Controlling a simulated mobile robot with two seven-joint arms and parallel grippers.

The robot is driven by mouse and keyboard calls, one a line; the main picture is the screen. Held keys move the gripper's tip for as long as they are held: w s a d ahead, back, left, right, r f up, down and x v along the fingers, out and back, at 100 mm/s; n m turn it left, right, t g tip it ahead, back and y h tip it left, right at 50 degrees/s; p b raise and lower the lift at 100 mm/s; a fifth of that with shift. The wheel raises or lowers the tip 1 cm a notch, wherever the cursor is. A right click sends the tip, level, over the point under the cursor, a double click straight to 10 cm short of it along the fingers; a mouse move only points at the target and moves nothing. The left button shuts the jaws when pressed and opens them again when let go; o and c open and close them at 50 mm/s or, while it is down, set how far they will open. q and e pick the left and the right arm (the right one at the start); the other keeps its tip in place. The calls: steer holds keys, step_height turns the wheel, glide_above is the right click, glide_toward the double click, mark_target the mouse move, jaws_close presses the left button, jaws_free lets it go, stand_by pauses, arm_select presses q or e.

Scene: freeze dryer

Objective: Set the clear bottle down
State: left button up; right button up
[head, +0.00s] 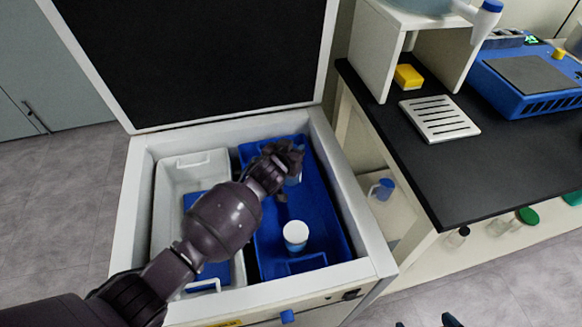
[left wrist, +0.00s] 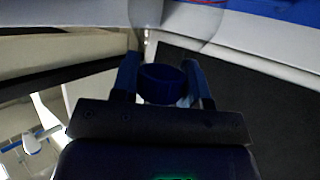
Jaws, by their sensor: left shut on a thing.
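My left gripper (head: 283,160) reaches down into the open chest, over the far part of the blue tray (head: 325,225). It is shut on the clear bottle (head: 293,180); only a pale bit shows below the gripper. In the left wrist view, the two fingers (left wrist: 160,85) sit either side of a dark blue round thing (left wrist: 162,78), seemingly the bottle's cap. I cannot tell whether the bottle touches the tray floor. Dark tips at the head view's bottom edge may be my right gripper (head: 428,323); too little shows to tell its state.
A white-topped container (head: 296,232) stands in the near part of the blue tray. A white basket (head: 168,185) fills the chest's left side. The lid (head: 195,60) stands open behind. A black-topped bench (head: 480,165) is close on the right, with a slotted white rack (head: 439,118).

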arm_select(q)
steer(key=shift+f, duration=1.15)
step_height(320, 180, down, 5)
steer(key=shift+f+b, duration=0.1)
steer(key=shift+b, duration=1.1)
steer(key=shift+f, duration=0.15)
steer(key=shift+w+r, duration=0.1)
steer(key=shift+r, duration=0.1)
steer(key=shift+f, duration=0.2)
steer(key=o, duration=1)
